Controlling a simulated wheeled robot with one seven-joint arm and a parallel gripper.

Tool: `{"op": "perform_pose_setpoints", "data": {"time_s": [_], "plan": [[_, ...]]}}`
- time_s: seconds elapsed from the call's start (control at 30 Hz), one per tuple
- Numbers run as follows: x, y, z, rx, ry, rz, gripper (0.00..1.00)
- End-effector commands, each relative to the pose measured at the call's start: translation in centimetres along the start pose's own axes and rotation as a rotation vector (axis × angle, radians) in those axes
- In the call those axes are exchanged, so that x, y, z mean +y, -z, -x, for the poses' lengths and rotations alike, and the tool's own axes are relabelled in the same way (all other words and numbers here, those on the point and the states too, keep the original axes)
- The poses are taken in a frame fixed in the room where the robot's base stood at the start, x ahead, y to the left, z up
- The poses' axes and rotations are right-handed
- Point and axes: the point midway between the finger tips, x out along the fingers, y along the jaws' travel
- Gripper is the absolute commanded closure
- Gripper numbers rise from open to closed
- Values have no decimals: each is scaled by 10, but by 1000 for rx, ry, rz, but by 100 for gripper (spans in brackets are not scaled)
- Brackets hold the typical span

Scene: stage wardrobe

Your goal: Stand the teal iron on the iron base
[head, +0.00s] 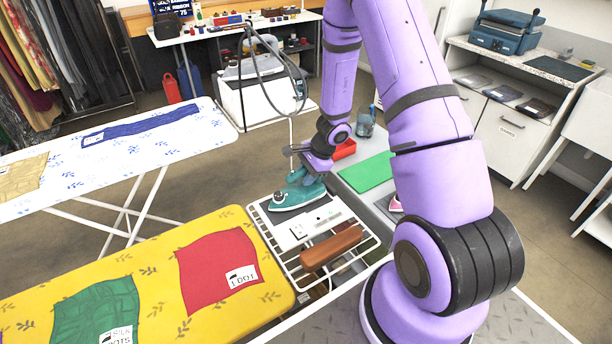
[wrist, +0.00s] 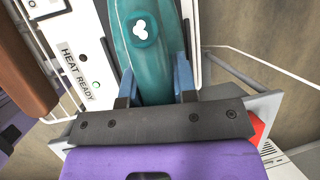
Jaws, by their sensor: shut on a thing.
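In the wrist view the iron (wrist: 140,50) lies between the two blue fingers of my gripper (wrist: 156,85). A white panel marked HEAT READY (wrist: 72,42), likely part of the iron base, sits beside the iron; it also shows in the head view (head: 300,234). I cannot tell whether the iron touches the rack; its underside is hidden.
A brown block (head: 331,246) lies on the near part of the rack. A yellow ironing board (head: 150,270) with red and green cloths is at left.

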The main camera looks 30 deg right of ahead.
Motion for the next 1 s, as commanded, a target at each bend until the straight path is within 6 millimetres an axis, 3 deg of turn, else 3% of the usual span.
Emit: {"op": "perform_pose_setpoints", "data": {"time_s": [0.33, 0.37, 0.43, 0.47, 0.77, 1.0], "plan": [[0, 0, -2, -1, 1, 0, 100], [0, 0, -2, 0, 0, 0, 67], [0, 0, -2, 0, 0, 0, 51], [0, 0, -2, 0, 0, 0, 48], [0, 0, 0, 0, 1, 1, 48], [-1, 0, 26, 1, 4, 2, 48]]}}
